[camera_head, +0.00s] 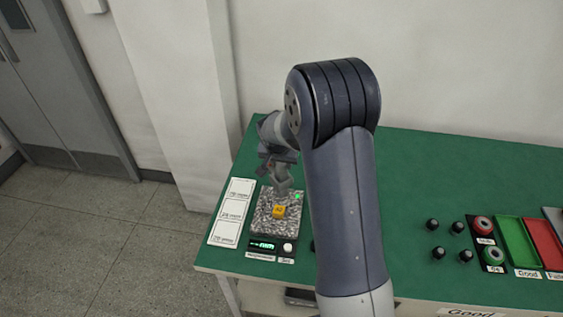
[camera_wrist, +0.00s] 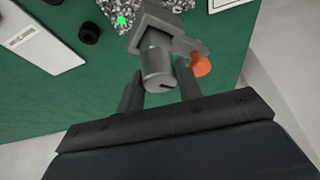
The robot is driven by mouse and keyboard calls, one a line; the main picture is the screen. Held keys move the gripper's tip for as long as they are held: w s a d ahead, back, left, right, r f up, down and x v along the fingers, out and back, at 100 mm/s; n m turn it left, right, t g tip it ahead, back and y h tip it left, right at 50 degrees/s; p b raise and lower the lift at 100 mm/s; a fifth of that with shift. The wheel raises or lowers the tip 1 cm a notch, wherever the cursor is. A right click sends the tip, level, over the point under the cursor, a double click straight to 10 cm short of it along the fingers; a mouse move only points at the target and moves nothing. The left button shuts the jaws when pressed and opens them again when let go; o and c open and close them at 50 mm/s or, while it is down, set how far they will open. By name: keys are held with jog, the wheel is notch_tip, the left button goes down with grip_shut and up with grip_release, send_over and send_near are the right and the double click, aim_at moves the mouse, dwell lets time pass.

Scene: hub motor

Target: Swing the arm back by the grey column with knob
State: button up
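The grey column (camera_wrist: 157,62) stands between the two fingers of my gripper (camera_wrist: 160,82) in the wrist view. An orange knob (camera_wrist: 201,66) shows beside the column, just right of the right finger. A finger lies close along each side of the column, but I cannot tell whether they press on it. In the head view, my gripper (camera_head: 280,165) is small and dark at the left end of the green table, above a speckled plate (camera_head: 268,212). The column and gripper blend together there.
A green-lit display (camera_head: 264,245) and a pale knob (camera_head: 288,247) are at the device's front. White cards (camera_head: 231,212) lie to its left. Black knobs, a green tray (camera_head: 515,242) and a red tray (camera_head: 545,243) are at the right. A wall column (camera_head: 185,100) stands behind the table's left end.

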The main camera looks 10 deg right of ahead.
grip_shut()
jog(key=shift+f+b, duration=0.1)
jog(key=shift+b, duration=0.2)
jog(key=shift+w+f+m+b, duration=0.15)
jog(key=shift+m+b, duration=0.35)
jog(key=shift+b, duration=0.6)
jog(key=shift+m+h+b, duration=0.3)
jog(key=shift+m+b, duration=0.2)
jog(key=shift+b, duration=0.3)
jog(key=shift+r+g+b, duration=0.2)
jog(key=shift+g+b, duration=0.1)
jog(key=shift+r, duration=0.1)
jog(key=shift+o, duration=2.4)
grip_release()
